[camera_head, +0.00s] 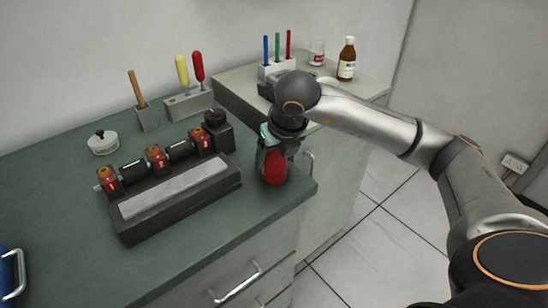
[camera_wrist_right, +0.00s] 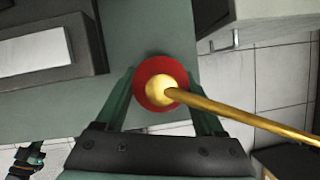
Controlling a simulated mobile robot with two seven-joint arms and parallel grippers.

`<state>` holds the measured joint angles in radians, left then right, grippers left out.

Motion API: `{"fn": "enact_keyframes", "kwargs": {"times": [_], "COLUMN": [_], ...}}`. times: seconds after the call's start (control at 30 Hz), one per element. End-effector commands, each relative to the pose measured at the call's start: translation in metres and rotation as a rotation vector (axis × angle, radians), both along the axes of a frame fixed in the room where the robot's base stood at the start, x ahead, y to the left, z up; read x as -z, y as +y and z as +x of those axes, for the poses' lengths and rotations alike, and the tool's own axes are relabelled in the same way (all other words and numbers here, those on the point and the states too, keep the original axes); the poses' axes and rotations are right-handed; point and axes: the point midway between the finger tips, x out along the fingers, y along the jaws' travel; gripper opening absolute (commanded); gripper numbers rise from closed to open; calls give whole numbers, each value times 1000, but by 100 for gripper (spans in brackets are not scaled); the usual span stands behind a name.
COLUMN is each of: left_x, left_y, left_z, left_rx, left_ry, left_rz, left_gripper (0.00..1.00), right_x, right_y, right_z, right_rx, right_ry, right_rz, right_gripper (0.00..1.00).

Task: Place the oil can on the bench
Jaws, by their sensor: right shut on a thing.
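The oil can (camera_head: 273,167) has a red body and is upright at the bench's right front corner. In the right wrist view it shows from above as a red disc with a yellow dome and a long brass spout (camera_wrist_right: 240,118) pointing right. My right gripper (camera_head: 272,148) is shut around it, a green finger on each side. The bench (camera_head: 70,240) has a dark green top. I cannot tell whether the can's base touches it. What looks like my left gripper (camera_wrist_right: 27,157) shows small in the right wrist view's lower left corner; its jaws are unclear.
A dark block with a pale plate (camera_head: 175,187) and several red-and-black parts lies left of the can. Tool holders (camera_head: 188,104) and a white round tin (camera_head: 103,143) stand behind. A second counter (camera_head: 235,85) holds bottles and pens. The bench's front edge is close to the can.

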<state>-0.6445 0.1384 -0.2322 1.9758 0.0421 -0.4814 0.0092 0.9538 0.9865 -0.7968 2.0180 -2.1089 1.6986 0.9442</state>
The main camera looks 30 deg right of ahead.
Motion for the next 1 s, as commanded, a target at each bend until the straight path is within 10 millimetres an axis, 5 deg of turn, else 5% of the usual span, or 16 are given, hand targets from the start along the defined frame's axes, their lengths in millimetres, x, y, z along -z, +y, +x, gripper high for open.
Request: {"fn": "enact_keyframes", "kwargs": {"times": [0.37, 0.4, 0.67, 1.0], "left_x": [5, 5, 4, -1], "left_y": [2, 1, 2, 2], "left_z": [-1, 0, -1, 0], "left_rx": [-2, -1, -2, -2], "left_ry": [3, 2, 4, 3], "left_rz": [3, 3, 3, 3], "left_gripper": [0, 0, 0, 0], "right_x": [6, 7, 5, 0], "right_y": [0, 1, 1, 1], "right_z": [0, 0, 0, 0], "right_rx": [-1, 0, 0, -1], "right_ry": [-3, -2, -1, -2], "right_rz": [1, 1, 1, 2], "right_gripper": [0, 72, 100, 100]}}
